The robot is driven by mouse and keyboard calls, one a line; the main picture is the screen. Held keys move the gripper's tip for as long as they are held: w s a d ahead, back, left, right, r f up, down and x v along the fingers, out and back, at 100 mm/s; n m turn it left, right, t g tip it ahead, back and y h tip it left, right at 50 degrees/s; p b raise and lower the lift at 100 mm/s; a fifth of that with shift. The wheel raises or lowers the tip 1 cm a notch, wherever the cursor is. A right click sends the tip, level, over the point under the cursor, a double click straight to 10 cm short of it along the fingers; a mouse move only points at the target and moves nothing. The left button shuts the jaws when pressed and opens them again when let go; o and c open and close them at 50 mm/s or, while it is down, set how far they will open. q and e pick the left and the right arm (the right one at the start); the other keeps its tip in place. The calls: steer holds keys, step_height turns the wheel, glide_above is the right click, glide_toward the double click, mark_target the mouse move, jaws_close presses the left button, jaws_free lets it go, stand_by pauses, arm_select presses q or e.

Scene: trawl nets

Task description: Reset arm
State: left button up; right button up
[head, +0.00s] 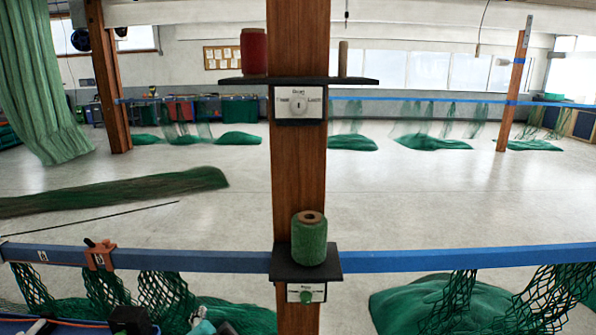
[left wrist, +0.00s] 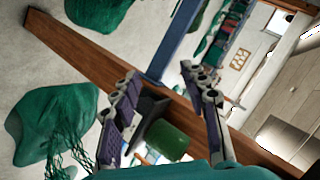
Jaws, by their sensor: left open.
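My left gripper (left wrist: 159,72) shows in the left wrist view with its two fingers spread wide and nothing held between them. Behind the fingers are a green twine spool (left wrist: 167,140) and its black shelf (left wrist: 150,105) on the wooden post; I cannot tell the gap to them. In the head view the green spool (head: 309,240) stands upright on the black shelf (head: 307,267), in front of the post (head: 298,165). The left gripper cannot be made out clearly in the head view. My right gripper is in neither view.
A blue rail (head: 430,261) crosses the front, with an orange clamp (head: 100,255) and dark green netting (head: 165,295) hanging from it. A higher shelf (head: 350,80) holds a red spool (head: 254,52). Green net piles (head: 440,305) lie on the floor. The floor behind is mostly open.

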arm_select(q)
steer(key=s+f+n+g+h+b, duration=0.1)
steer(key=s+f+n+b, duration=0.1)
steer(key=f, duration=0.8)
steer(key=s+f+n+g+h+b, duration=0.1)
steer(key=s+f+n+b, duration=0.2)
steer(key=f+b, duration=0.4)
steer(key=s+f+n+g+h+b, duration=0.1)
steer(key=s+f+n+b, duration=0.2)
steer(key=f, duration=1.1)
steer(key=shift+s+a+g+h+b, duration=0.4)
steer(key=shift+s+b, duration=0.5)
steer(key=shift+s, duration=0.05)
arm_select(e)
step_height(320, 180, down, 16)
